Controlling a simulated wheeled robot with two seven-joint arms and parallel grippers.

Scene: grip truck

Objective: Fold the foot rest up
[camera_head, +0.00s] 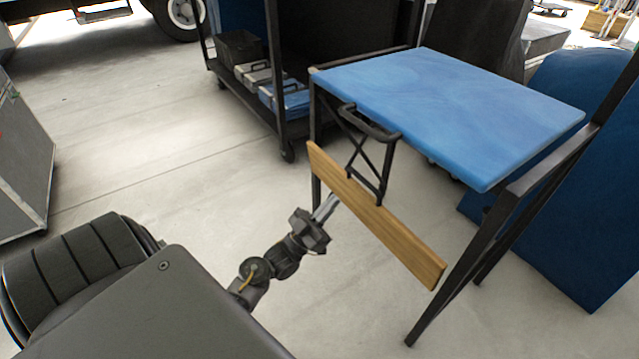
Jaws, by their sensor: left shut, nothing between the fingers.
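The foot rest (400,243) is a wooden board on the front of a tall director's chair. It sits below the blue seat (450,105) and slopes down to the right in the picture. A black metal bracket (371,160) rises from the board toward the seat. My left gripper (334,201) is shut and empty, its tips close to the front of the board, left of its middle. I cannot tell whether the tips touch the wood. My right gripper is not in view.
The chair's dark leg (461,267) stands at right. Behind is a black cart (288,124) holding cases. A grey case (24,160) stands at the left edge, and a large blue panel (585,180) at right. The concrete floor between is clear.

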